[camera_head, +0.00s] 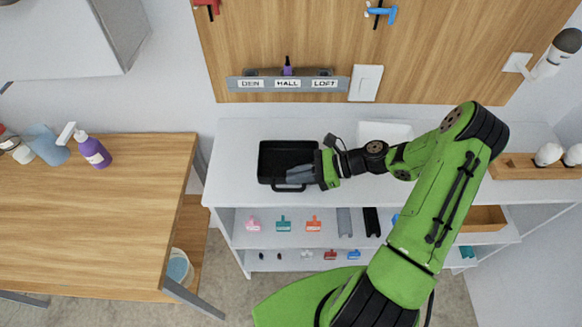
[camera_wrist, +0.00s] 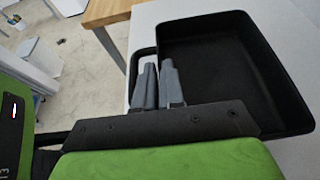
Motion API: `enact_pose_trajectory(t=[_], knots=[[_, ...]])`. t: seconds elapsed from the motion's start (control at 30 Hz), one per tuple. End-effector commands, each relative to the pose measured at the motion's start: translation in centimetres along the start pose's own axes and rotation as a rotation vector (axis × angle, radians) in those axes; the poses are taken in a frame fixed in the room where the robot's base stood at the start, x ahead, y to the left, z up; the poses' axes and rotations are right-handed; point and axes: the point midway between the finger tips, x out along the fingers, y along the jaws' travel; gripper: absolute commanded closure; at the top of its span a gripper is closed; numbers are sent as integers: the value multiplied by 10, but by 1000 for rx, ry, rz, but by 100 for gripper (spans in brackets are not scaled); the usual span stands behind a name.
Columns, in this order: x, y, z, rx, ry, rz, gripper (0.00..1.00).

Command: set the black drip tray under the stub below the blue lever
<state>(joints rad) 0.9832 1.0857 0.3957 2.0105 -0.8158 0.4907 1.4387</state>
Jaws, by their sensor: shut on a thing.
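The black drip tray (camera_head: 270,148) is at the left part of the white counter, with a loop handle on its near side. Whether it rests on the counter or is just above it I cannot tell. My gripper (camera_head: 293,174) reaches in from the right and is shut on the tray at its near, handle side. In the wrist view the grey fingers (camera_wrist: 158,85) close at the tray's edge, and the empty tray (camera_wrist: 225,50) shows beyond them. The blue lever (camera_head: 382,12) is on the wooden wall panel at the top, with a dark piece by it; the stub is not clearly distinguishable.
A white block (camera_head: 385,131) stands on the counter behind my arm. A wooden holder (camera_head: 535,168) with white round things is at the right. A red lever (camera_head: 207,6) is at upper left. A label bar (camera_head: 288,84) and white plate (camera_head: 365,83) are on the wall.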

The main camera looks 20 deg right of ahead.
Motion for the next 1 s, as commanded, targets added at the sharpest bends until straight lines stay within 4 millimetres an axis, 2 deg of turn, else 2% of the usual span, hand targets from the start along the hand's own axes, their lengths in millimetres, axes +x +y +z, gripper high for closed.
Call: enact_pose_trajectory(t=[0.07,0.17,0.4,0.53,0.67,0.77,1.0], knots=[[-1,0,2,0,1,0,100],[-6,-1,15,-3,1,-1,100],[-30,0,71,-3,3,-1,100],[-37,0,89,-2,1,0,100],[-38,0,93,2,0,0,100],[-32,-1,89,21,-12,-34,100],[-8,-10,58,109,-11,-247,100]])
